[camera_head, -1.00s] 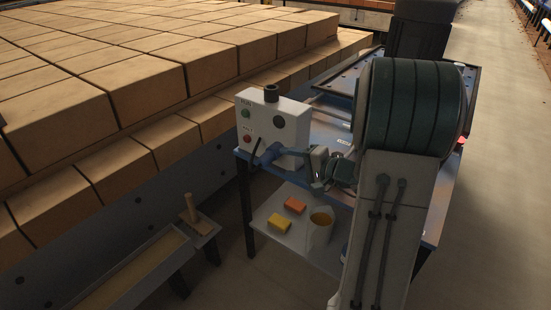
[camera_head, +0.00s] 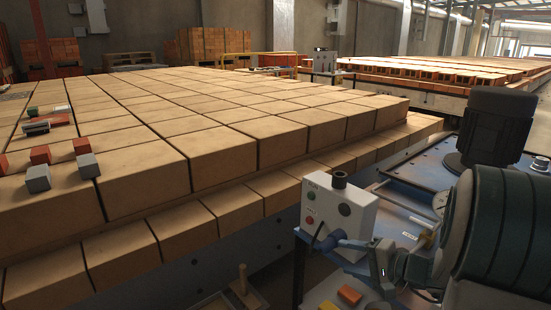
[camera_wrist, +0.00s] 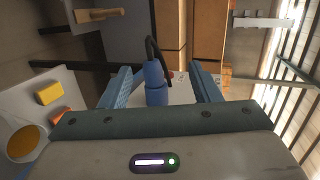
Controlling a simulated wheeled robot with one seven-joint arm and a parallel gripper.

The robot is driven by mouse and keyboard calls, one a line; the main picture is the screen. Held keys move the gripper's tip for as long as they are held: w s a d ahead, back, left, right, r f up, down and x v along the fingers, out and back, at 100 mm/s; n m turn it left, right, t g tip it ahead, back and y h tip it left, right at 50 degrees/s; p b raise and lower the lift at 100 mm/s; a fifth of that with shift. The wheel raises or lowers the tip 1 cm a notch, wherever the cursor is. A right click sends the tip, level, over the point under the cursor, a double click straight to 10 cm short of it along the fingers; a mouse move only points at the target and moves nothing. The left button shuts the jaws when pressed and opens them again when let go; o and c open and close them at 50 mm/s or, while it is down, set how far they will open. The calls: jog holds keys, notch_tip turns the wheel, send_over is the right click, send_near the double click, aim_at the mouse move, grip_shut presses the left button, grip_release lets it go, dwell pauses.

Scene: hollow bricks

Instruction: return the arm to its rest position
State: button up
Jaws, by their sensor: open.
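My arm reaches in from the right in the head view. My gripper (camera_head: 345,248) is in front of the white control box (camera_head: 345,212), low at its front. In the wrist view my two blue fingers (camera_wrist: 160,78) are spread apart. A blue cylinder (camera_wrist: 155,82) with a black curved cable or lever beside it shows between them, in front of the box. I cannot tell whether either finger touches the cylinder.
Below the box is a shelf with an orange block (camera_head: 350,295) and a yellow block (camera_wrist: 49,93). A blue table (camera_head: 415,180) lies behind my arm.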

jog(key=s+a+r+n+g+h+p, duration=0.2)
jog(key=s+a+r+n+g+p, duration=0.5)
jog(key=s+a+r+p, duration=0.5)
jog(key=s+d+r+n+h+p, duration=0.1)
jog(key=s+d+r+h+p, duration=0.1)
jog(key=s+r+h+p, duration=0.1)
jog(key=s+d+r+n+h+p, duration=0.1)
jog(key=s+d+r+h+p, duration=0.2)
jog(key=r, duration=0.5)
jog(key=s+h+p, duration=0.1)
jog(key=p, duration=0.1)
jog(key=shift+r+g+h+p, duration=0.2)
jog(key=shift+g+h+p, duration=0.1)
jog(key=shift+s+d, duration=0.1)
jog(key=c, duration=0.4)
jog(key=shift+d, duration=0.1)
jog(key=shift+c, duration=0.3)
